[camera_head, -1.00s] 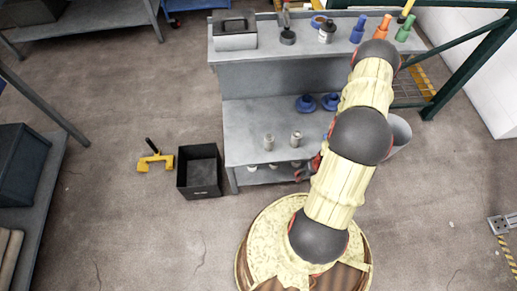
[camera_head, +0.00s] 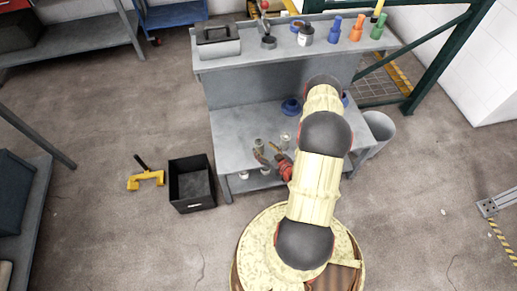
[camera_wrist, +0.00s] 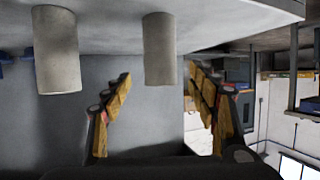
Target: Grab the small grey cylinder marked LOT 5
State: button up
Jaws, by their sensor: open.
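Two small grey cylinders stand on the bench's lower deck, the left one (camera_head: 259,145) and the right one (camera_head: 285,138). No LOT marking is legible on either. My gripper (camera_head: 268,154) is open and empty, just in front of the left cylinder. The wrist view appears upside down. There, one cylinder (camera_wrist: 159,48) lines up between my open fingers (camera_wrist: 158,72), seemingly beyond their tips, and the other cylinder (camera_wrist: 57,50) is outside them to the left.
The grey bench (camera_head: 230,130) has a raised back shelf with a toolbox (camera_head: 217,44) and several bottles. A blue flanged part (camera_head: 291,106) sits behind the cylinders. More small pieces stand underneath.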

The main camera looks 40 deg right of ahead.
aim_at(262, 147)
jog(key=b+x, duration=0.2)
jog(key=x, duration=0.3)
jog(key=shift+w, duration=0.2)
jog(key=c, duration=0.3)
jog(key=c, duration=1.2)
grip_shut()
